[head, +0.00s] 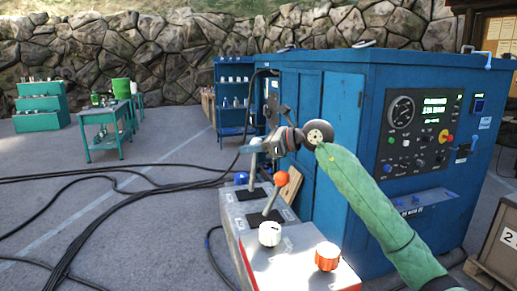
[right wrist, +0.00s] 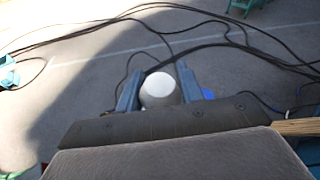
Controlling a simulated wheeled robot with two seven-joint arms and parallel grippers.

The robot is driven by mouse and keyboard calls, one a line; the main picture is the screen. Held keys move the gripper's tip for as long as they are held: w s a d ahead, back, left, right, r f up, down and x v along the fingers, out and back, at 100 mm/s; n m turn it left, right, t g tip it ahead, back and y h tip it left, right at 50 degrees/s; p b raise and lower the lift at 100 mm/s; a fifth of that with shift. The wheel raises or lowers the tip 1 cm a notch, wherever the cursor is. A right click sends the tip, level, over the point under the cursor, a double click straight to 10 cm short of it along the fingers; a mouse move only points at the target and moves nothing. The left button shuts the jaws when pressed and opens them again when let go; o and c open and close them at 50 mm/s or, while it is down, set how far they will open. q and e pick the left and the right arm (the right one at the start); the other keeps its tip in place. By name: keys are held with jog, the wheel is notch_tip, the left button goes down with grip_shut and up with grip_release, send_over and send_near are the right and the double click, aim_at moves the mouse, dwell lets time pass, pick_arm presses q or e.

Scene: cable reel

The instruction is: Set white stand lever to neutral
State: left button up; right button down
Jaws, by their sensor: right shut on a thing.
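The white stand lever rises from the far slot of the grey control stand (head: 240,217); its shaft (head: 252,172) shows in the head view, with its top largely covered by my gripper. My right gripper (head: 258,145) reaches in from the right, its arm in a green sleeve. In the right wrist view, the lever's white ball (right wrist: 160,88) sits between the two blue-grey fingers, which are shut on it. The neutral mark cannot be made out. My left gripper is out of view.
An orange-ball lever (head: 281,178) stands just nearer on the same stand. A white knob (head: 270,233) and an orange knob (head: 327,256) sit at its near end. A blue machine cabinet (head: 335,150) stands close on the right. Black cables (head: 125,190) cross the ground at left.

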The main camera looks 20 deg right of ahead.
pick_arm(q)
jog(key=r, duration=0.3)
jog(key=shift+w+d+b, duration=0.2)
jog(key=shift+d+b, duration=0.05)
jog(key=shift+b, duration=0.1)
pick_arm(e)
jog(key=shift+a+n+h, duration=0.3)
jog(key=shift+a+h, duration=0.3)
jog(key=shift+a, duration=0.3)
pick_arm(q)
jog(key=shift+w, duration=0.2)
pick_arm(e)
jog(key=c, duration=1.2)
grip_release()
jog(key=o, duration=0.3)
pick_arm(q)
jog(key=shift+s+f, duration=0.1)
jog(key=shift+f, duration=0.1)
